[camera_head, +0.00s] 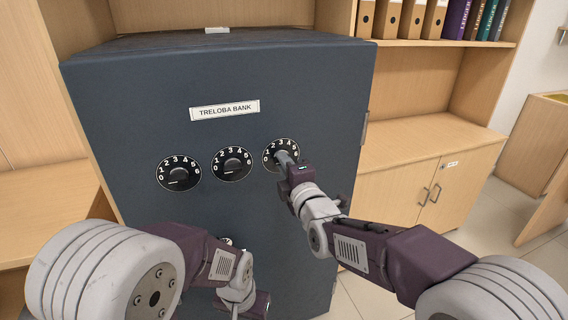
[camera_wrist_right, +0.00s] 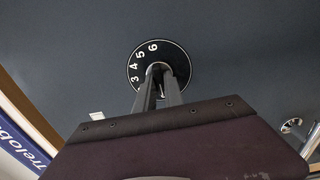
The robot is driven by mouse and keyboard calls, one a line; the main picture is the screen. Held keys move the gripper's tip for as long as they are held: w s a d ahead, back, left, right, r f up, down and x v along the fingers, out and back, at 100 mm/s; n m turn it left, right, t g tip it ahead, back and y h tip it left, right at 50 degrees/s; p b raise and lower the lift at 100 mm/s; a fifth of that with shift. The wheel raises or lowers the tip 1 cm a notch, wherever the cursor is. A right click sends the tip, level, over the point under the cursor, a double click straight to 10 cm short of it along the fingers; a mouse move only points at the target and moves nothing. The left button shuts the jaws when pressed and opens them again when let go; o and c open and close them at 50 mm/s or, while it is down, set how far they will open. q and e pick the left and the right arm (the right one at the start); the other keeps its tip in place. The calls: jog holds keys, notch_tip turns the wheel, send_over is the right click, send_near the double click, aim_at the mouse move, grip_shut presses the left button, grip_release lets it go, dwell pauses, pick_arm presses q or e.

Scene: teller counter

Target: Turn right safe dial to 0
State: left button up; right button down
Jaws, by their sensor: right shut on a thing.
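The right safe dial (camera_head: 270,147) is a black disc with white numbers on the front of the dark blue-grey safe (camera_head: 150,110). My right gripper (camera_head: 285,159) is shut on this dial's knob. In the right wrist view, the dial (camera_wrist_right: 180,56) shows 3, 4, 5 and 6, and both fingertips (camera_wrist_right: 160,74) close around the knob at its centre. The fingers hide the pointer, so I cannot read the setting. My left arm hangs low in front of the safe, and its fingers cannot be made out.
The left dial (camera_head: 178,168) and middle dial (camera_head: 232,160) sit in a row beside the right one. A bank name plate (camera_head: 225,110) is above them. A wooden cabinet (camera_head: 430,150) stands right of the safe, with binders (camera_head: 410,18) on a shelf above.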

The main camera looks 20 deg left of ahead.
jog(key=shift+f, duration=0.1)
dwell(0.3)
jog(key=c, duration=1.4)
grip_release()
jog(key=shift+c, duration=0.2)
jog(key=v, duration=0.9)
jog(key=shift+w+d, duration=0.1)
jog(key=shift+d, duration=0.05)
